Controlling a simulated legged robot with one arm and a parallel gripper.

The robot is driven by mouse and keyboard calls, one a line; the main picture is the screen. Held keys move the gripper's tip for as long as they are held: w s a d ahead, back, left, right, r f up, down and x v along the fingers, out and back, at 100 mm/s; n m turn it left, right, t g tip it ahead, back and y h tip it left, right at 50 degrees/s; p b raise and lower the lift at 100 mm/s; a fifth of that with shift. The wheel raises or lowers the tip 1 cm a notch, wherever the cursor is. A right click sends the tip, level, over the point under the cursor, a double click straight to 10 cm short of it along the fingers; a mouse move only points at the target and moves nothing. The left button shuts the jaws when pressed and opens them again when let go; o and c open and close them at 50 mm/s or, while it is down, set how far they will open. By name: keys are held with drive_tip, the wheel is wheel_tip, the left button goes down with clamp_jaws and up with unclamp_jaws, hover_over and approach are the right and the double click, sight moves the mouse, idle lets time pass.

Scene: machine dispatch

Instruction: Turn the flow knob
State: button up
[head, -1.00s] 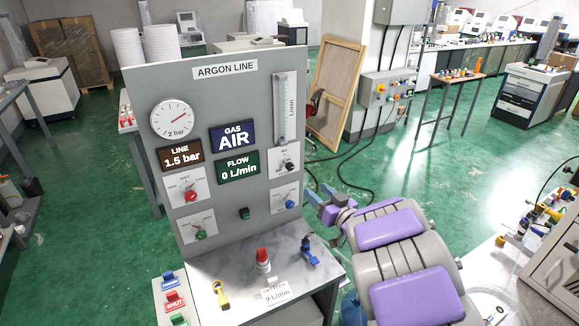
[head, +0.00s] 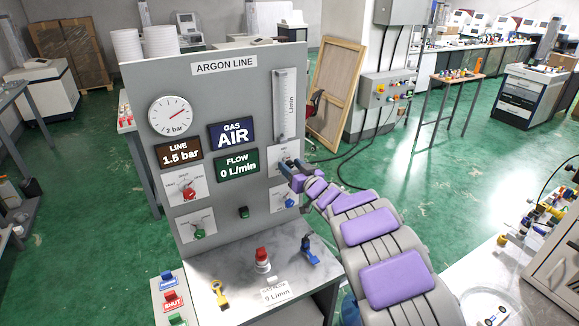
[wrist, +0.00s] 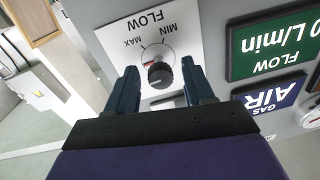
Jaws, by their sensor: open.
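The flow knob (wrist: 159,75) is a round dark knob on a white plate marked FLOW, MIN and MAX in the wrist view, which shows the panel upside down. A small red mark shows beside it. My gripper (wrist: 160,80) is open, with one dark finger on each side of the knob in that view; I cannot tell whether they touch it. In the head view my gripper (head: 287,165) is at the knob plate on the right side of the grey panel (head: 215,80) and hides the knob. The green flow display (head: 237,165) reads 0 L/min.
A blue knob (head: 290,202) sits just below my gripper. Red (head: 190,193) and green (head: 199,233) knobs are at the panel's left. A yellow key-like piece (head: 219,293), a red-topped piece (head: 262,260) and a blue piece (head: 309,250) stand on the ledge.

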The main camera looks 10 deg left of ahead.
drive_tip(key=shift+w+a+f, duration=0.15)
drive_tip(key=shift+w+a, duration=0.1)
drive_tip(key=shift+w, duration=0.05)
drive_tip(key=shift+w+a, duration=0.35)
clamp_jaws()
